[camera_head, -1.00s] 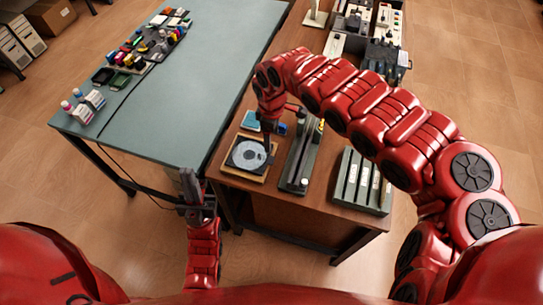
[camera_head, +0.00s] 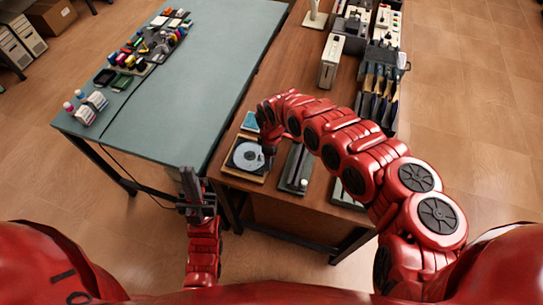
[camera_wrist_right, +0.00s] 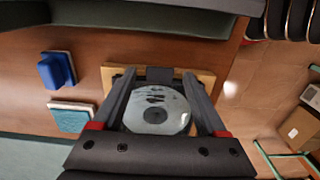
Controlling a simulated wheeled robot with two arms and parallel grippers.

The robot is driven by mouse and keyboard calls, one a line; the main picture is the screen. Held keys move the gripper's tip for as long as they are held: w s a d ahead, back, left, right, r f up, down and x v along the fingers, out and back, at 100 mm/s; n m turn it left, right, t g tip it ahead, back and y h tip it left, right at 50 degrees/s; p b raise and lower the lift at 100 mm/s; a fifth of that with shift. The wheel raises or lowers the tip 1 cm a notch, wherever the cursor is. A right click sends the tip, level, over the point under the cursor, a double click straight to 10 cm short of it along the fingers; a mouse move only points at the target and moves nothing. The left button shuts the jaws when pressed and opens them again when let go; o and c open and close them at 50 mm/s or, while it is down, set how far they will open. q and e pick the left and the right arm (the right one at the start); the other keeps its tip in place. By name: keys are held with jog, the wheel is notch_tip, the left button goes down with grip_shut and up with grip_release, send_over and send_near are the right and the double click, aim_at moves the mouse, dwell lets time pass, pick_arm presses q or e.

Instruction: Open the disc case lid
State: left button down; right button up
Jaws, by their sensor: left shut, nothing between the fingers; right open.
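The disc case (camera_head: 233,163) lies on a light wooden base at the brown table's near left corner. A grey disc with a dark centre shows in it, also in the right wrist view (camera_wrist_right: 157,112); I cannot make out the lid apart from the disc. My right gripper (camera_head: 268,157) is at the case's right side. In the right wrist view its fingers (camera_wrist_right: 159,78) are spread, one on each side of the disc, with nothing held. Contact with the case cannot be told. My left gripper (camera_head: 187,172) is shut and empty, left of the table's near corner.
A dark grey long block (camera_head: 296,168) stands close to the right of the case. A small blue item (camera_wrist_right: 57,70) and a light-blue square (camera_wrist_right: 71,117) lie beside it. The green-topped table (camera_head: 190,90) is at the left. Devices and a rack (camera_head: 378,95) stand farther back.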

grip_shut()
dwell(1.3)
